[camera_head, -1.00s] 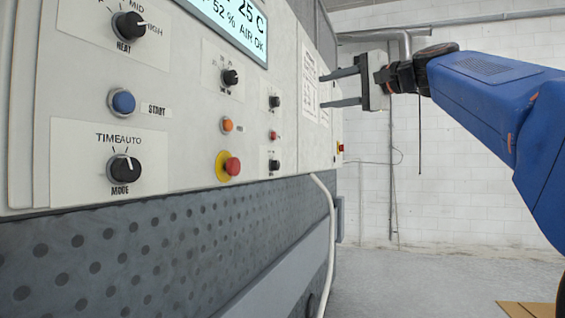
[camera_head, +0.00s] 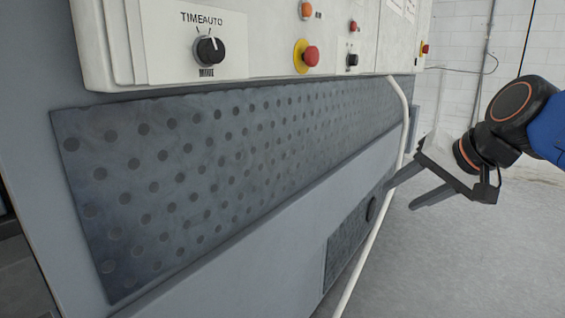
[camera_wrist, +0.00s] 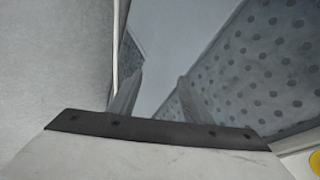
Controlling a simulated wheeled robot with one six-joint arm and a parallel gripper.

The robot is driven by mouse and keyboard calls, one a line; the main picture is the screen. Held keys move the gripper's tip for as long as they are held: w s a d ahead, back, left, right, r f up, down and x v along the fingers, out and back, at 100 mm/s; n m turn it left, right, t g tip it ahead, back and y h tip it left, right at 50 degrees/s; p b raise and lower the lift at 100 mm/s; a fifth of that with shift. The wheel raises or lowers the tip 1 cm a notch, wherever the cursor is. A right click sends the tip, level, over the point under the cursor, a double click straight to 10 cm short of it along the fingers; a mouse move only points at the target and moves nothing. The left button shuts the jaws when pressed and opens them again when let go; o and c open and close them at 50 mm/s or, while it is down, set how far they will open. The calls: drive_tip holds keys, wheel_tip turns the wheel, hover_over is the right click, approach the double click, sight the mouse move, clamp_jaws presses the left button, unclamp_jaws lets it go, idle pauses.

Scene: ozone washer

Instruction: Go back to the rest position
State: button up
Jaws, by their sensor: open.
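My gripper (camera_head: 408,197) is at the right in the head view, pointing down and to the left, in front of the machine's lower side. Its two fingers are apart and nothing is between them. In the wrist view the fingers (camera_wrist: 153,97) are also spread and empty, with the grey machine side behind them. The machine's control panel (camera_head: 270,50) is at the top of the head view. Its mode knob (camera_head: 210,50) and red button on a yellow base (camera_head: 310,56) show there.
A perforated dark panel (camera_head: 200,170) covers the machine's side below the controls. A white hose (camera_head: 403,130) runs down close to my gripper. Grey floor (camera_head: 470,260) is open at the right, with a white brick wall (camera_head: 465,45) behind.

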drive_tip(key=s+d+f+n+g+h, duration=0.1)
drive_tip(key=s+f+n, duration=0.1)
drive_tip(key=s+f, duration=0.5)
drive_tip(key=s+d+f+n+g+h, duration=0.2)
drive_tip(key=s+f, duration=0.5)
drive_tip(key=f, duration=0.8)
drive_tip(key=shift+d+f+n, duration=0.25)
drive_tip(key=shift+f+n, duration=0.15)
drive_tip(key=shift+n, duration=0.3)
drive_tip(key=shift+s, duration=0.1)
